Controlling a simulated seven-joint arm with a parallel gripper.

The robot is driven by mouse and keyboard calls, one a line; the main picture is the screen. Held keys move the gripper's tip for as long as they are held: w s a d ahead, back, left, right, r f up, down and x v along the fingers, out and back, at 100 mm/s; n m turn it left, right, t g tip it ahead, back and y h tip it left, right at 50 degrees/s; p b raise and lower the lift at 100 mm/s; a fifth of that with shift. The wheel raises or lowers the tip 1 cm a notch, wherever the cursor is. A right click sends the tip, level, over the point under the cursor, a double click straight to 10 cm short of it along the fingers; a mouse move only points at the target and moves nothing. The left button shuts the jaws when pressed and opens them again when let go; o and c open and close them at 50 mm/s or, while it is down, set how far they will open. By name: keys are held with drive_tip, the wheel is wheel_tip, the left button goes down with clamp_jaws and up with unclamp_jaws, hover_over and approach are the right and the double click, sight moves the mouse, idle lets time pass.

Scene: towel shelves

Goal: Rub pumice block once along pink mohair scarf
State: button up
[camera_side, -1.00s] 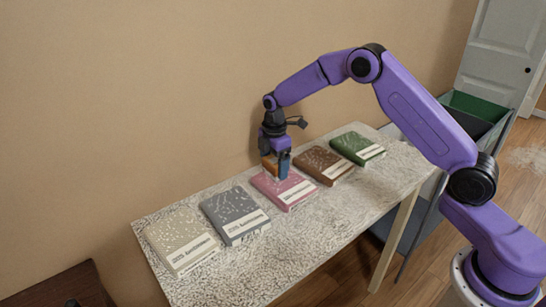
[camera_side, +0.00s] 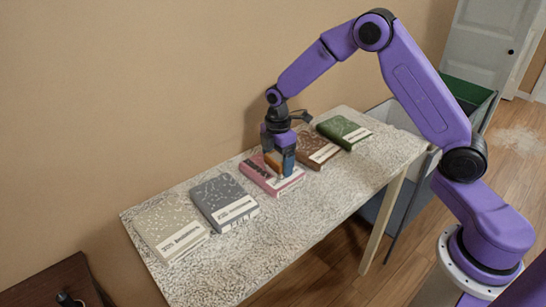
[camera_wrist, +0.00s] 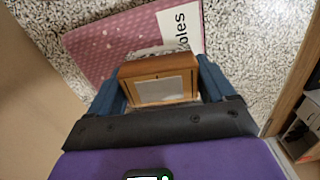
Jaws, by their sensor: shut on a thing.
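The pink packet-like item, taken as the mohair scarf (camera_side: 256,174), lies flat on the table with pale patterning and a white label. In the wrist view the pink scarf (camera_wrist: 115,45) shows beyond the block. My gripper (camera_side: 279,166) is shut on an orange-brown block, taken as the pumice block (camera_side: 272,160), over the right part of the scarf. In the wrist view the block (camera_wrist: 160,68), with a pale framed panel, sits between my blue fingers. The block's underside is hidden, so I cannot tell whether it touches the scarf.
The speckled table (camera_side: 275,225) also bears a beige item (camera_side: 168,225) and a grey item (camera_side: 224,199) to the left. A brown item (camera_side: 318,150) and a green item (camera_side: 343,131) lie to the right. The table's front strip is clear. The wall stands close behind.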

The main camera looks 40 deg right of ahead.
drive_tip(key=shift+w+r, duration=0.1)
drive_tip(key=shift+r, duration=4)
